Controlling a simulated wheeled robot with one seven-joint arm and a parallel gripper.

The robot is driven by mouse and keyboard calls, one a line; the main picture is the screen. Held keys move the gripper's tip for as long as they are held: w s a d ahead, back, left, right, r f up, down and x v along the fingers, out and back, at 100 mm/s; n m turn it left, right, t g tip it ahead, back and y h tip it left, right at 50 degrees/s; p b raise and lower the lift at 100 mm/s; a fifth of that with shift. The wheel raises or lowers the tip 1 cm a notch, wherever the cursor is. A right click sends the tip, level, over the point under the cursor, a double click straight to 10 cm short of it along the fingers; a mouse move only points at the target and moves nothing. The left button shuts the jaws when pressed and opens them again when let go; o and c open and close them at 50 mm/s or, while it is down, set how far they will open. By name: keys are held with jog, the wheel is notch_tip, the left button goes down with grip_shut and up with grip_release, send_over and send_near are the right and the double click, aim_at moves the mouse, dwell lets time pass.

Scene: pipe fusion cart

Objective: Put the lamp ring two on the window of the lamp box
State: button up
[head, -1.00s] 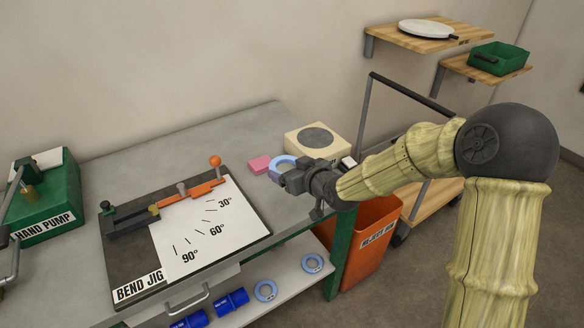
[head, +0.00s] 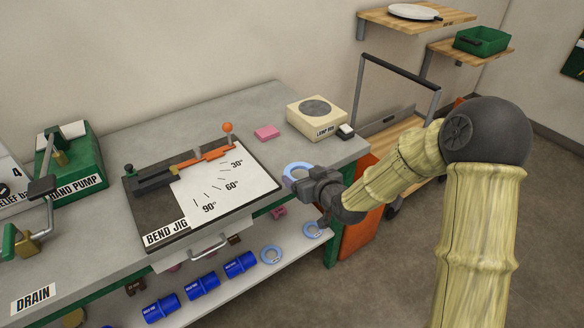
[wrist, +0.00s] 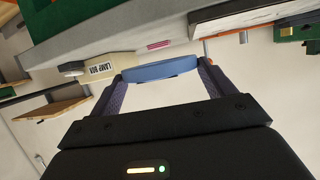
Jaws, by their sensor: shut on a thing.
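My gripper (head: 300,178) is shut on a pale blue ring (head: 293,168), held in the air by the bench's front right edge. The wrist view shows the ring (wrist: 160,69) edge-on between the two fingers; no number on it is readable. The cream lamp box (head: 331,119) stands at the bench's back right corner, apart from the ring. Its window (head: 315,107) is a dark round disc on top, with nothing on it. The wrist view also shows the lamp box (wrist: 122,63), its label upside down.
A pink block (head: 267,132) lies left of the lamp box, and a small white-topped block (head: 345,131) is at its right. The bend jig (head: 155,205) fills the bench's middle. An orange bin (head: 360,222) stands right of the bench.

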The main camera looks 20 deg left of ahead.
jog(key=d+f+m+t+h, duration=0.1)
jog(key=d+f+m+h, duration=0.3)
jog(key=d+f, duration=0.7)
jog(key=d+f+m+t+h, duration=0.2)
jog(key=d+f+m+h, duration=0.2)
jog(key=d+f, duration=0.6)
jog(key=w+d+h, duration=0.1)
jog(key=d, duration=0.6)
jog(key=shift+f, duration=0.4)
jog(key=shift+d, duration=0.15)
